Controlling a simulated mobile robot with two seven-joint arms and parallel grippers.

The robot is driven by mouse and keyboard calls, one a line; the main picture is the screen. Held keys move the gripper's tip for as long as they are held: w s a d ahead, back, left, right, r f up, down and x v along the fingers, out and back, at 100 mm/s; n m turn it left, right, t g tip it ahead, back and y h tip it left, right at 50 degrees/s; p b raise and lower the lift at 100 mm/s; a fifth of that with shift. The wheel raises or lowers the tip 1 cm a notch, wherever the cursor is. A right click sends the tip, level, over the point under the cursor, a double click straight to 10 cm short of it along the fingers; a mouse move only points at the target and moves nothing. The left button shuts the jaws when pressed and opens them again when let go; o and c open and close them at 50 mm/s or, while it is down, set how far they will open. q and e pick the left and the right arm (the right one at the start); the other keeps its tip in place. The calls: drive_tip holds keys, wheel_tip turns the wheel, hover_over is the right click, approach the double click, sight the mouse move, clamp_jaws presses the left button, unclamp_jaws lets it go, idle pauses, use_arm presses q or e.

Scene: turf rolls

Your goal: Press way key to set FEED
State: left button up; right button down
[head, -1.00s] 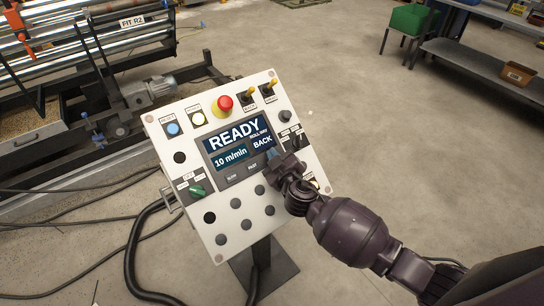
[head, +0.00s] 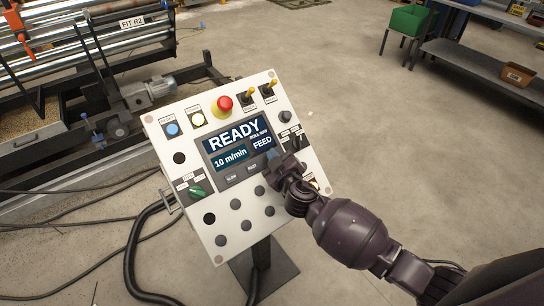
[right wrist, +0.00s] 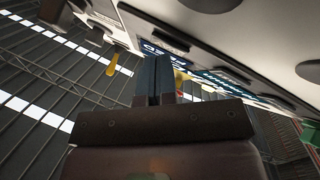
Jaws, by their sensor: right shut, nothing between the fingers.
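The control panel (head: 228,214) is a white tilted board on a dark post. Its dark screen (head: 235,132) reads READY, 10 m/min and, in the roll way field (head: 263,142), FEED. My right gripper (head: 272,154) is shut and empty, its fingertips at the screen's lower right, just below the word FEED. The way key itself is hidden behind the fingers or too small to make out. In the right wrist view the closed blue-grey fingers (right wrist: 153,80) point at the panel's face; I cannot tell whether they touch it. My left gripper is not in view.
A red emergency button (head: 225,103), yellow-tipped toggles (head: 270,86), a blue reset button (head: 172,129) and a green selector (head: 197,191) surround the screen. A roller machine (head: 90,50) stands at the back left, a workbench (head: 470,65) at the back right. Cables lie on the left floor.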

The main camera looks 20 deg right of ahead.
drive_tip(key=shift+s+d+r+p, duration=0.1)
drive_tip(key=shift+s+r+p, duration=0.25)
drive_tip(key=shift+s+r, duration=0.15)
drive_tip(key=shift+s+d+r+p, duration=0.2)
drive_tip(key=shift+s+r+p, duration=0.25)
drive_tip(key=shift+r+p, duration=0.3)
drive_tip(key=shift+s+d+r+p, duration=0.2)
drive_tip(key=shift+s+r+p, duration=0.3)
drive_tip(key=shift+r+p, duration=0.1)
drive_tip(key=shift+s+d+r+p, duration=0.15)
drive_tip(key=shift+s+r+p, duration=0.35)
drive_tip(key=shift+r, duration=0.05)
